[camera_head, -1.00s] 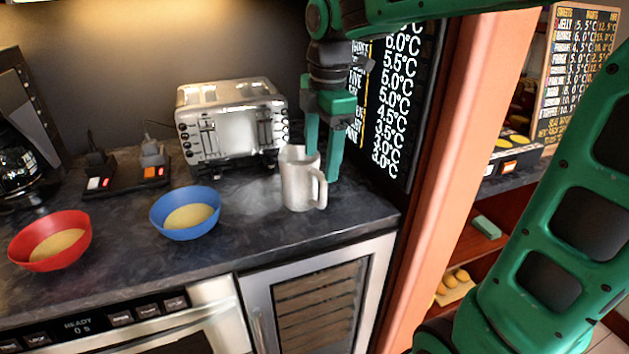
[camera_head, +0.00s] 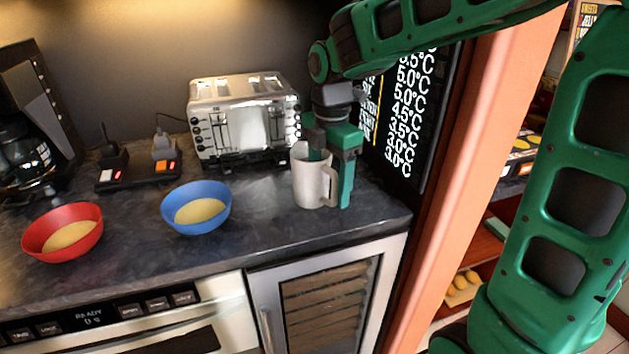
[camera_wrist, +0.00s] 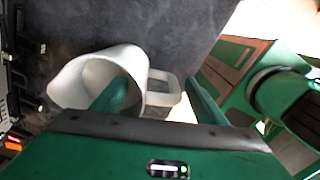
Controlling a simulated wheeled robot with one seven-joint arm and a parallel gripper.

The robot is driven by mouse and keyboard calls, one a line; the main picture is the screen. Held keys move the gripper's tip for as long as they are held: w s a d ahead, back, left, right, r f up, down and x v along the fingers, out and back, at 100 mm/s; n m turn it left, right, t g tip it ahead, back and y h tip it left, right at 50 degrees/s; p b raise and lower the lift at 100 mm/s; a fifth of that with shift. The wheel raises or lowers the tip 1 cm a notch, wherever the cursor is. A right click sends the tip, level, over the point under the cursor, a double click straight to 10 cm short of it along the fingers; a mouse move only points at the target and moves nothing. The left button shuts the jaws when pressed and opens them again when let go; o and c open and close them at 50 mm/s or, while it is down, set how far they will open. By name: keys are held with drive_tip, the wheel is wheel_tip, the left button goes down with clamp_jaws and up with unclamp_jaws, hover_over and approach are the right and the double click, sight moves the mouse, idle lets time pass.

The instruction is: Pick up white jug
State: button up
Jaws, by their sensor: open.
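The white jug (camera_head: 313,184) stands upright on the dark counter near its right end, its handle towards the right. My gripper (camera_head: 333,180) is open and pointed down at the jug. In the head view one green finger goes down behind the jug's rim and the other stands beside the handle. In the wrist view, one finger of my gripper (camera_wrist: 160,97) reaches into the mouth of the jug (camera_wrist: 88,78), and the other is beyond the handle, so the jug's wall and handle lie between them. Whether either finger touches the jug cannot be told.
A silver toaster (camera_head: 243,117) stands behind and left of the jug. A blue bowl (camera_head: 196,208) and a red bowl (camera_head: 62,232) sit further left. A menu board (camera_head: 405,115) and an orange post (camera_head: 478,150) are close on the right. The counter (camera_head: 265,225) is clear in front.

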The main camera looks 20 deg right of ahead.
sight(328, 199)
drive_tip(key=shift+f, duration=1.55)
clamp_jaws()
drive_tip(key=shift+r, duration=0.15)
drive_tip(key=shift+r, duration=0.25)
drive_tip(key=r, duration=0.3)
drive_tip(key=shift+a+r, duration=0.3)
drive_tip(key=shift+r, duration=0.1)
drive_tip(key=s+a+r, duration=0.1)
drive_tip(key=a+r, duration=0.5)
drive_tip(key=a, duration=0.5)
drive_tip(key=shift+s+r, duration=0.2)
drive_tip(key=shift+r, duration=0.05)
